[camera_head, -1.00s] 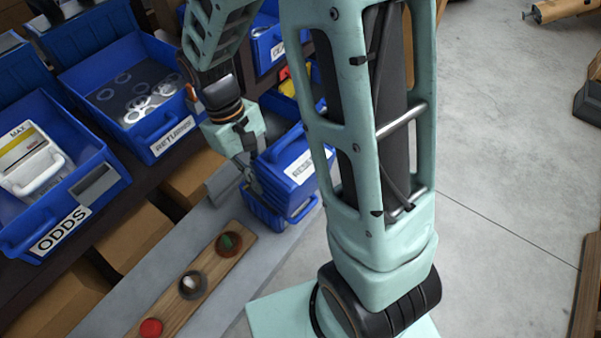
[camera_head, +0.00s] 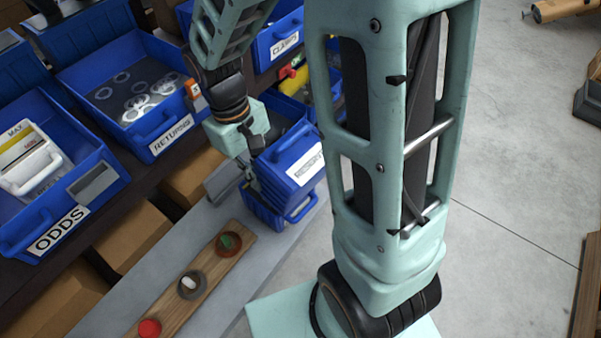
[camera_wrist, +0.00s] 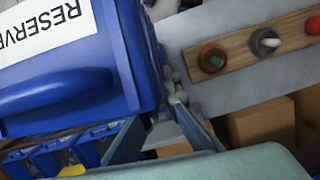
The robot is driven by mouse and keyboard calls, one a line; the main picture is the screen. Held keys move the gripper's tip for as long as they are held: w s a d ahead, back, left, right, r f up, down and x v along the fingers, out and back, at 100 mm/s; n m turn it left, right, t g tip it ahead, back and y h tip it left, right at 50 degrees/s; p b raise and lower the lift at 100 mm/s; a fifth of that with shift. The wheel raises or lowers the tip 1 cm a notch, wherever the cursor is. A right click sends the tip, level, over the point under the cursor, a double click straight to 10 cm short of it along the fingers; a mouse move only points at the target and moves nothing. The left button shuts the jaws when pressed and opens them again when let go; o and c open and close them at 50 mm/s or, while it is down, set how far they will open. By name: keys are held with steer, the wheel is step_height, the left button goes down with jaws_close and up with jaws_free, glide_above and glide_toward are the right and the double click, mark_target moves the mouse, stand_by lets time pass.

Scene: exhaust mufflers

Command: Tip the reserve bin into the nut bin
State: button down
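The blue reserve bin (camera_head: 291,151) is held above the bench, tilted, its white label facing the front right. The label reads RESERVE in the wrist view, where the bin (camera_wrist: 105,60) fills the upper left. My gripper (camera_head: 253,184) is at the bin's left side and appears shut on its edge; the exact contact is partly hidden. Its fingers also show beside the bin in the wrist view (camera_wrist: 165,125). Another blue bin (camera_head: 263,216) sits directly below on the grey bench; its label is not visible, so I cannot confirm it is the nut bin. Its contents are hidden.
A wooden strip (camera_head: 213,268) with round red, white and green pieces lies on the bench nearby. Blue bins labelled ODDS (camera_head: 93,228), RETURNS (camera_head: 140,135) and CLAMPS (camera_head: 262,52) stand along the rack. Open floor (camera_head: 510,190) lies to the right.

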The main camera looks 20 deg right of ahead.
mark_target(259, 165)
steer(key=t+b, duration=0.1)
steer(key=r+t+y+b, duration=0.1)
steer(key=t, duration=0.1)
steer(key=shift+r+y, duration=0.3)
steer(key=r+t+y+b, duration=0.1)
steer(key=t+b, duration=0.1)
steer(key=b, duration=0.1)
steer(key=shift+r+t, duration=0.1)
steer(key=shift+t, duration=0.2)
steer(key=b, duration=0.2)
steer(key=shift+w+r+t+y+b, duration=0.1)
steer(key=shift+t+y+b, duration=0.25)
steer(key=shift+t+y, duration=0.05)
steer(key=r+t+y+b, duration=0.1)
steer(key=b, duration=0.3)
steer(key=t+b, duration=0.2)
steer(key=b, duration=0.3)
steer(key=shift+r+t+y, duration=0.3)
steer(key=shift+r+y, duration=0.1)
steer(key=r+t+y+b, duration=0.1)
steer(key=b, duration=0.4)
steer(key=t+b, duration=0.2)
steer(key=b, duration=0.3)
steer(key=shift+r+y+b, duration=0.35)
steer(key=shift+r+y, duration=0.05)
steer(key=shift+r+t+b, duration=0.4)
steer(key=shift+r+b, duration=0.05)
steer(key=shift+r, duration=0.05)
steer(key=shift+d, duration=0.1)
